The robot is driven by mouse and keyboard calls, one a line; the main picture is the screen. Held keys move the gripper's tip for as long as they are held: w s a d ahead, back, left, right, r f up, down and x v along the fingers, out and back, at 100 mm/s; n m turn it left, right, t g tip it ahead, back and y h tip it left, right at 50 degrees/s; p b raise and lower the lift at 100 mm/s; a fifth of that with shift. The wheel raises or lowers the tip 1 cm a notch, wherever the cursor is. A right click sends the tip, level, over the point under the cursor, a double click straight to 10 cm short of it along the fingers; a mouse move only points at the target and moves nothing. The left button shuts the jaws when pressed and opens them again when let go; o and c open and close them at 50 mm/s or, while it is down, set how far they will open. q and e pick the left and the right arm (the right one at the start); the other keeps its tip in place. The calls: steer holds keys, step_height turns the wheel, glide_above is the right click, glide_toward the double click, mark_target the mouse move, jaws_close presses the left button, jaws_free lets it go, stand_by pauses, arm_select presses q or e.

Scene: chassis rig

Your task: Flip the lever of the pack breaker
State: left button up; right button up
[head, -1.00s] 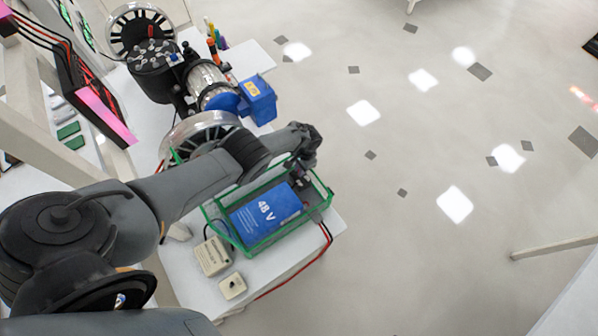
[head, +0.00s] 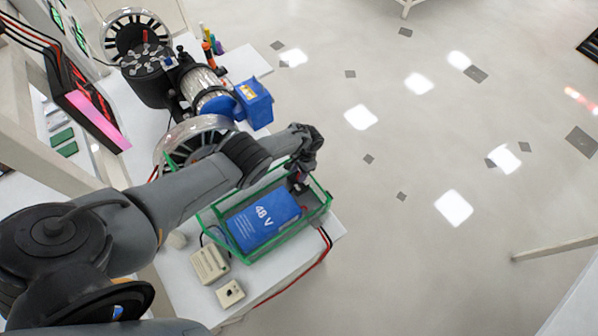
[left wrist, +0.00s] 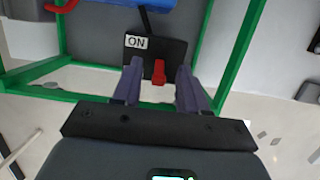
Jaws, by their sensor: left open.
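The pack breaker (left wrist: 171,52) is a dark block with an "ON" label and a small red lever (left wrist: 159,72) in the left wrist view. My left gripper (left wrist: 160,72) is open, with one finger on each side of the red lever; whether either touches it I cannot tell. In the head view my left gripper (head: 300,182) reaches down into the right end of the green-framed tray (head: 268,246), beside the blue 48 V pack (head: 262,219). The breaker is mostly hidden there by the gripper.
Green frame bars surround the gripper closely. A beige box (head: 210,262) and a small beige switch box (head: 230,293) stand at the table's front. A motor assembly with wheels (head: 205,90) stands behind. Red and black cables hang at the tray's right.

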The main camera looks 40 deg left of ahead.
arm_select(q)
steer(key=p+v, duration=0.6)
steer(key=v, duration=0.4)
steer(key=shift+r, duration=0.35)
steer(key=shift+w, duration=0.1)
